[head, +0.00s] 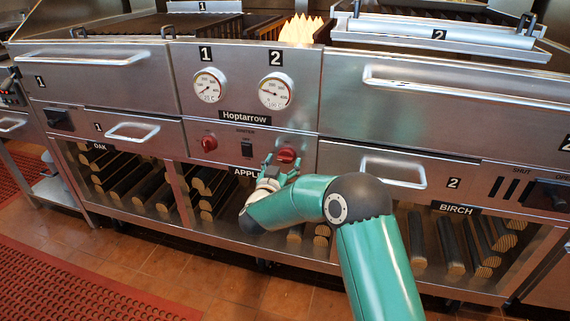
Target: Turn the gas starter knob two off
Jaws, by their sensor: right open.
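The grill's front panel has two red starter knobs. The right-hand knob (286,157), under the gauge marked 2, is starter knob two. The left-hand red knob (209,144) sits under gauge 1. A black switch (247,149) is between them. My right gripper (281,168) is at knob two, just below and in front of it. Its fingers are open, and the knob shows at their tips. I cannot tell whether they touch it. The knob's exact turn is too small to read. My left gripper is not in view.
Gauge 1 (210,85) and gauge 2 (275,91) are above the knobs. A drawer handle (392,172) sticks out right of the gripper. Glass-fronted log bays run below, with birch logs (450,245) at right. Flames (300,30) rise behind the panel.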

